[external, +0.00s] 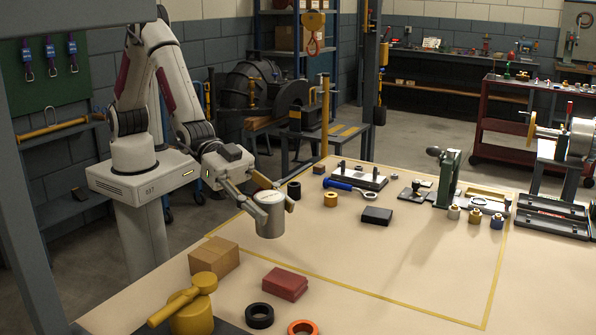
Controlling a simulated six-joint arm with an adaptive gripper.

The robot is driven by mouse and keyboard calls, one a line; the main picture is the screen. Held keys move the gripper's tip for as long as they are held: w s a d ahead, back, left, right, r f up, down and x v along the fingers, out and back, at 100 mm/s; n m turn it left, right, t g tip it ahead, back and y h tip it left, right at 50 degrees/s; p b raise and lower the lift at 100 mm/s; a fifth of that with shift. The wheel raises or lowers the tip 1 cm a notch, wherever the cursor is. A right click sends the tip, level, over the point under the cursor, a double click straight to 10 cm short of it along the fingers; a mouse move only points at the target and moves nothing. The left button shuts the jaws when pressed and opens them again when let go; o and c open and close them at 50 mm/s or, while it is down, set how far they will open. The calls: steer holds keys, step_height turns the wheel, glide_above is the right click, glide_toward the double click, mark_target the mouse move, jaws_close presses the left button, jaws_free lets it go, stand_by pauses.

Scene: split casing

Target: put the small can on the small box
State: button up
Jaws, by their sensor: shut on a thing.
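A small grey metal can (269,222) with a pale top is held upright between the fingers of my gripper (272,200). The gripper is shut on its sides near the top. The small box (214,260), a brown cardboard one, sits on the table near its left edge. The can is to the right of the box and farther back, apart from it. Whether the can's base clears the table is hard to tell. The top of the box is bare.
A yellow mallet (180,302) lies on a yellow cylinder left of a red block (285,284). Black (260,315) and orange (302,328) rings lie in front. A black block (376,215) and a green-posted tool (447,180) stand farther back. The table's middle right is clear.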

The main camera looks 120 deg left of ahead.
steer(key=s+d+r, duration=0.2)
steer(key=s+d, duration=0.4)
steer(key=n+y, duration=0.4)
steer(key=y, duration=0.1)
glide_above(213, 249)
step_height(213, 249, down, 2)
steer(key=shift+f, duration=0.1)
steer(key=shift+f, duration=0.15)
steer(key=shift+f, duration=2.75)
steer(key=shift+f, duration=2.1)
